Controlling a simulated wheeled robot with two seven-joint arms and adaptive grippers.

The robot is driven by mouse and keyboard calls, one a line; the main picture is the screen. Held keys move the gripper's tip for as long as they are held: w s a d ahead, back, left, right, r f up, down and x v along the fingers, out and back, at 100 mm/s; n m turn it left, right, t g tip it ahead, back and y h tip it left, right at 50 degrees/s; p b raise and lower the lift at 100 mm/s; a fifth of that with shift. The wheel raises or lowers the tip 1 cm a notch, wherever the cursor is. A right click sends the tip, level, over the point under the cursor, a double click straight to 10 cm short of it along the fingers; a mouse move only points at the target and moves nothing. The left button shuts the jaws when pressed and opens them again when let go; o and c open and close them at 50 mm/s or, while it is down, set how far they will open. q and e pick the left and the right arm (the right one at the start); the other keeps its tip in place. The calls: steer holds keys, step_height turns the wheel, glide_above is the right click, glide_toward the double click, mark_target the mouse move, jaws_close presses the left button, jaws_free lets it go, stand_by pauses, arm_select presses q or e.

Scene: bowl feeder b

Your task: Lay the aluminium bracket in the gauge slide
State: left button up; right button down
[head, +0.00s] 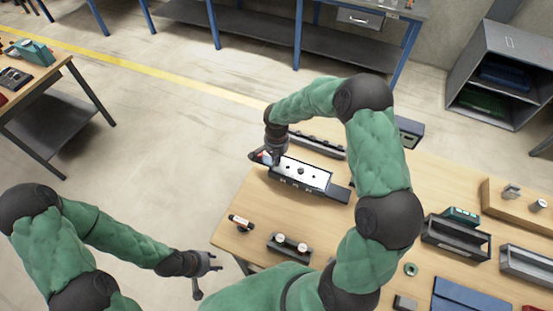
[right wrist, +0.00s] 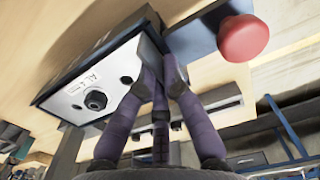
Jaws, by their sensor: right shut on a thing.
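The gauge slide (head: 289,181) is a dark block with a white face and black knobs on the table's far left part. Its labelled white face fills the left of the right wrist view (right wrist: 77,88). My right gripper (head: 268,155) is at the slide's left end, and its fingers (right wrist: 160,78) come down beside the block. It is shut on a small light-grey piece, seemingly the aluminium bracket (head: 266,158), mostly hidden by the fingers. I cannot tell whether it touches the slide. My left gripper (head: 208,277) is open and empty, off the table's left edge.
A red knob (right wrist: 245,38) on a dark plate is close to my right fingers. A dark rail (head: 318,146) lies behind the slide. A small part (head: 240,222) and a dark two-knob fixture (head: 290,246) are in front. Trays (head: 455,241) stand at right.

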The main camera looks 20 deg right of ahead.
steer(key=c, duration=1.4)
jaws_free()
steer(key=shift+r+p, duration=0.4)
steer(key=shift+p, duration=0.1)
step_height(320, 180, up, 12)
steer(key=shift+r, duration=0.2)
